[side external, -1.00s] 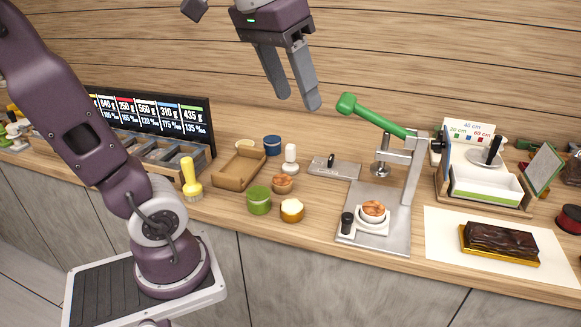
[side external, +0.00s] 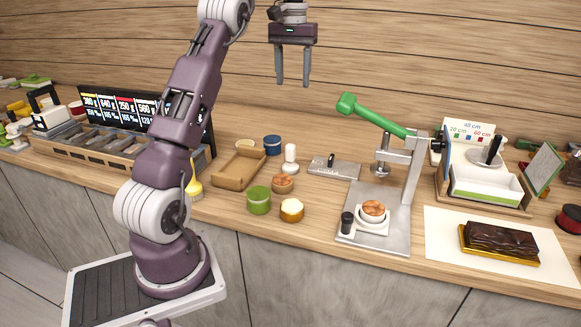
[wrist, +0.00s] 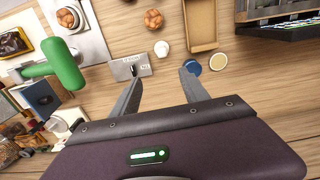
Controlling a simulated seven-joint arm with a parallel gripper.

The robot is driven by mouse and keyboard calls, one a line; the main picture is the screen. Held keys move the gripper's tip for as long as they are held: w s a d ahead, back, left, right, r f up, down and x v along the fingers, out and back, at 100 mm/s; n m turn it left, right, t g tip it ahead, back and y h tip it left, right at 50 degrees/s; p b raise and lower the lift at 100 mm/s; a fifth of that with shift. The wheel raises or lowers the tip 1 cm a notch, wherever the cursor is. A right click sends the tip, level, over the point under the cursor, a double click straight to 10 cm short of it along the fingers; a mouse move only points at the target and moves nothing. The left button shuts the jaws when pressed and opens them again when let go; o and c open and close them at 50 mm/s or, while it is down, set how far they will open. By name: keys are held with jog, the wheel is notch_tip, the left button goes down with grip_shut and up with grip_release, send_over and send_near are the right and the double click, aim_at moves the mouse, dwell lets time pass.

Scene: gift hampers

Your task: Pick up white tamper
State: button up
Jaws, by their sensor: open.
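The white tamper (side external: 290,158) stands upright on the wooden counter, with a rounded knob on top. It stands between the blue round container and the grey metal plate. In the wrist view the white tamper (wrist: 162,48) shows from above, beyond my fingertips and roughly between their lines. My gripper (side external: 292,84) is open and empty, pointing down, well above the counter and above the tamper in the picture. In the wrist view my gripper (wrist: 160,76) shows its two fingers spread apart with nothing between them.
Close to the tamper are a blue container (side external: 272,145), a brown tray (side external: 239,169), a small brown pot (side external: 282,184) and a metal plate (side external: 334,169). A press with a green lever (side external: 372,116) stands to the right. Green (side external: 259,200) and amber (side external: 292,210) jars are in front.

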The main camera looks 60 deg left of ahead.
aim_at(291, 156)
jog(key=f, duration=2.4)
jog(key=shift+s+a+f, duration=0.1)
jog(key=shift+s+f, duration=0.15)
jog(key=shift+s, duration=0.05)
grip_shut()
